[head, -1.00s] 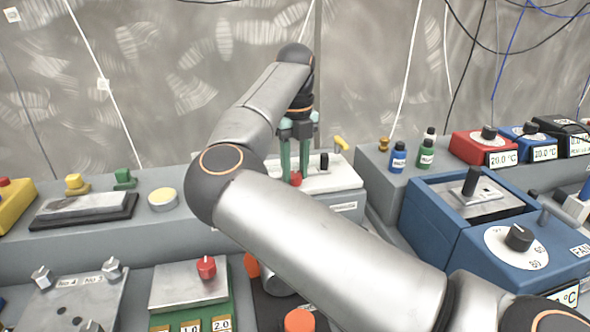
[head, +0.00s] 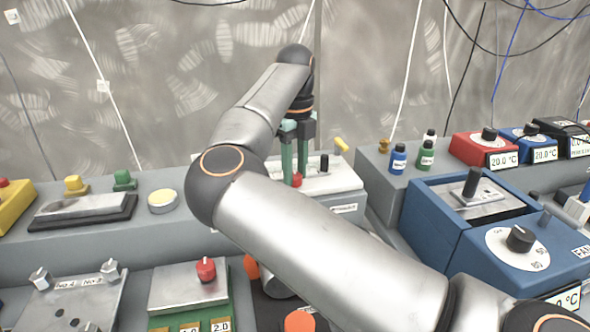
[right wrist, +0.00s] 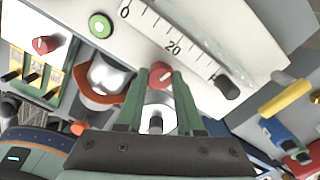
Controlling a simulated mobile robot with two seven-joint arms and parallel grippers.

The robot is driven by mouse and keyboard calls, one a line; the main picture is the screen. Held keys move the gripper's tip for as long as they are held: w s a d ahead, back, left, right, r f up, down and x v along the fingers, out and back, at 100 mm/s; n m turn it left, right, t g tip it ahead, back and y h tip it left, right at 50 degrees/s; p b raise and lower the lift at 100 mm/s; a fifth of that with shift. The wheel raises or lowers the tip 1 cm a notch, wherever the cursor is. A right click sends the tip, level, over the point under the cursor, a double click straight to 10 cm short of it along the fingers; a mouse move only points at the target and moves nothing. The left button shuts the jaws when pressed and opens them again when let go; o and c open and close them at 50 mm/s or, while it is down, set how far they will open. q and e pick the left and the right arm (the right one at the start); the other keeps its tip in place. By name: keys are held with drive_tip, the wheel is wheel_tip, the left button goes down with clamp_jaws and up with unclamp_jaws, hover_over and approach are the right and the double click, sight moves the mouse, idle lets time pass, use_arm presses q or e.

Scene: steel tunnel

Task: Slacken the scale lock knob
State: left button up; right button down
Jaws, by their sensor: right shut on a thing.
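The scale lock knob (head: 296,181) is small and red, on the white scale unit (head: 340,180) at the back shelf. In the right wrist view the red knob (right wrist: 160,74) sits beside the printed scale (right wrist: 172,42) marked 0 and 20. My right gripper (head: 294,174) points down with its green fingers on either side of the knob. It is shut on the knob, whose sides are partly covered by the fingers. My left gripper is not in view.
A black knob (head: 324,162) and a yellow lever (head: 341,145) stand close to the right of the gripper. Small bottles (head: 398,158) and a blue bath unit (head: 420,215) are further right. Another red knob (head: 206,268) sits on a front-left plate. My right arm crosses the middle.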

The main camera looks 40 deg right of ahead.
sight(295, 175)
drive_tip(key=c, duration=0.5)
unclamp_jaws()
drive_tip(key=shift+c, duration=0.2)
drive_tip(key=shift+r, duration=0.1)
wheel_tip(295, 175, up, 12)
drive_tip(key=p, duration=0.2)
drive_tip(key=shift+r, duration=0.2)
drive_tip(key=shift+f, duration=0.1)
